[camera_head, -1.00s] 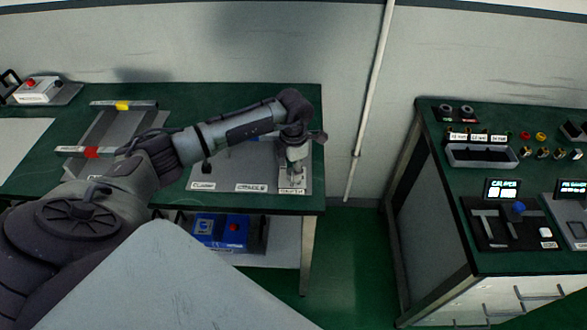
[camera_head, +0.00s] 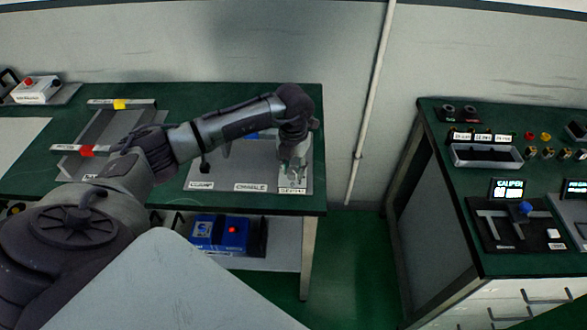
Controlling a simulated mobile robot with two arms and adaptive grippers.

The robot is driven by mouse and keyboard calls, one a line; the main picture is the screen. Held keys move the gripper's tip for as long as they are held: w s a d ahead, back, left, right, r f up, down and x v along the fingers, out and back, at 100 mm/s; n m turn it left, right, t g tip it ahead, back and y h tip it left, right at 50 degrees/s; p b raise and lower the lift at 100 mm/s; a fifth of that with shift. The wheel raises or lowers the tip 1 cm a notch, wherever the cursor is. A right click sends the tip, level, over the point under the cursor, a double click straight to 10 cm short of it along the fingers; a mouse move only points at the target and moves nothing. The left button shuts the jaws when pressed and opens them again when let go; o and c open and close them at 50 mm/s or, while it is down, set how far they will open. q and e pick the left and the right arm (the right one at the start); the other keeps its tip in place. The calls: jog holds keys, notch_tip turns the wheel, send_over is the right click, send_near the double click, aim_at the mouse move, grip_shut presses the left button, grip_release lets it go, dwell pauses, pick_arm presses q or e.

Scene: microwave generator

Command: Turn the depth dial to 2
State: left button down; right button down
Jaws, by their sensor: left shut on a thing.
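My left gripper (camera_head: 292,172) points down at the right end of a grey panel (camera_head: 217,178) on the green table, just behind a white label. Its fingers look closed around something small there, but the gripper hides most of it. I cannot make out the depth dial or its marks. Labels along the panel's front edge include one at left (camera_head: 201,185), one in the middle (camera_head: 250,187) and one under the gripper (camera_head: 292,191); their text is blurred. My right gripper is not in view.
A blue box with a red button (camera_head: 232,229) sits on the lower shelf. A grey frame (camera_head: 112,135) with yellow and red marks lies at the table's left. A second bench (camera_head: 450,210) with a caliper station (camera_head: 510,215) stands right, beyond a floor gap.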

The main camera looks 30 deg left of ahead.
aim_at(293, 170)
pick_arm(q)
jog(key=shift+a+r+n, duration=0.1)
jog(key=shift+n, duration=0.3)
jog(key=c, duration=0.8)
grip_release()
jog(key=shift+o, duration=0.2)
notch_tip(293, 170, up, 12)
